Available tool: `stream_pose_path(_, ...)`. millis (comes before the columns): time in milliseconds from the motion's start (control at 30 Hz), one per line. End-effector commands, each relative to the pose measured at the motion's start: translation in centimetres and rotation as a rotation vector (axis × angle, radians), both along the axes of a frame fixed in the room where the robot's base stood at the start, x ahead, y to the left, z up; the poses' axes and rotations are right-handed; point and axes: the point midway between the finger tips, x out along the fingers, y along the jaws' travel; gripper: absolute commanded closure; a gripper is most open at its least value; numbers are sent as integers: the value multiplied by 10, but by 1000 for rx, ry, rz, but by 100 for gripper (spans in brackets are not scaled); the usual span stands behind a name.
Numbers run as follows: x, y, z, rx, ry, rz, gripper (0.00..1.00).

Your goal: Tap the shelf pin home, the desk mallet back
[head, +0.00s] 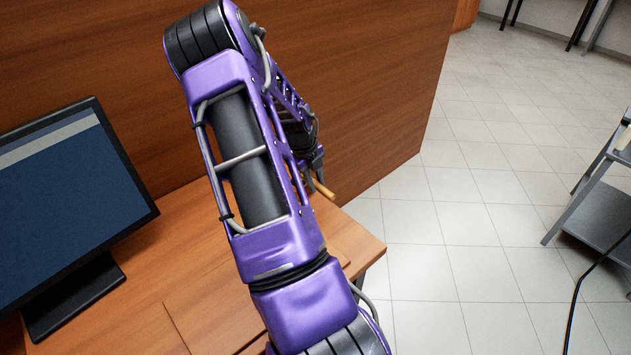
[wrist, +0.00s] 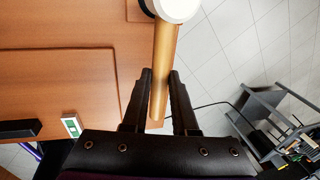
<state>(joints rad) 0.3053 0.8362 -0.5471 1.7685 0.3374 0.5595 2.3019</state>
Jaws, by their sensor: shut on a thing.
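My gripper (wrist: 160,88) is shut on the wooden handle of the desk mallet (wrist: 163,62). The mallet's round white head with a dark rim (wrist: 178,7) is at the top of the wrist view, partly cut off by the frame. In the head view my gripper (head: 315,172) is mostly hidden behind my purple arm, and a bit of the mallet handle (head: 324,190) shows beside it, near the desk's right end. I cannot make out the shelf pin in either view.
The wooden desk (head: 348,240) carries a monitor (head: 70,190) at left; a wooden panel (head: 385,90) rises behind. A small white and green item (wrist: 71,126) lies near the desk's edge. A grey cart (head: 600,195) stands at right, with open tiled floor (head: 460,220) between.

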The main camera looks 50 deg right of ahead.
Motion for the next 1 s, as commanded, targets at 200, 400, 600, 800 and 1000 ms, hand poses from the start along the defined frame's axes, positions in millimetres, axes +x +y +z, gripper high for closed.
stream_pose_path(200,0,0,0,0,-1,0,100)
stream_pose_path(400,0,0,-5,-1,0,0,100)
stream_pose_path(600,0,0,-10,-1,0,0,100)
stream_pose_path(800,0,0,-12,0,0,0,100)
stream_pose_path(1000,0,0,-23,0,0,0,100)
